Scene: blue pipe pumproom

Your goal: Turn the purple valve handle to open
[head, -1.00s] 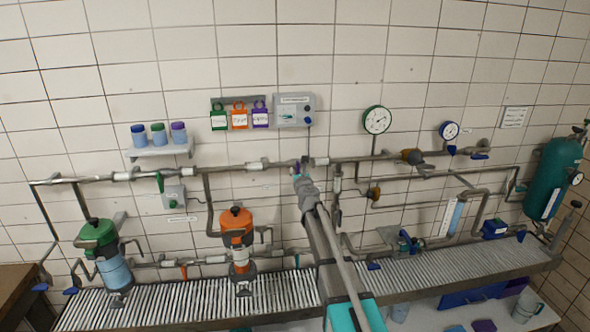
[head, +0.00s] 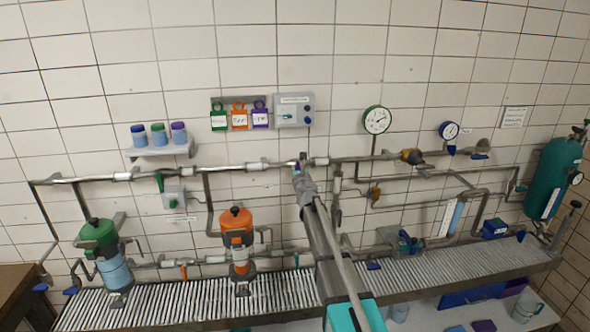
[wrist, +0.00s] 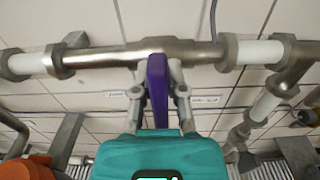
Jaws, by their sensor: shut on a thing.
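The purple valve handle (wrist: 157,88) shows in the middle of the wrist view, on the steel pipe (wrist: 110,56). It points from the pipe toward my wrist, square to the pipe in that picture. My gripper (wrist: 158,75) is shut on it, with one finger on each side. In the head view my gripper (head: 302,172) is at the upper pipe, below the grey control box (head: 294,110). There my arm's end hides most of the handle.
An orange-topped filter (head: 236,238) stands left of my arm, and a green-topped one (head: 100,250) farther left. A green-handled valve (head: 160,182) sits on the same pipe. Gauges (head: 376,120) and branching pipes lie to the right. A slatted shelf (head: 200,302) runs below.

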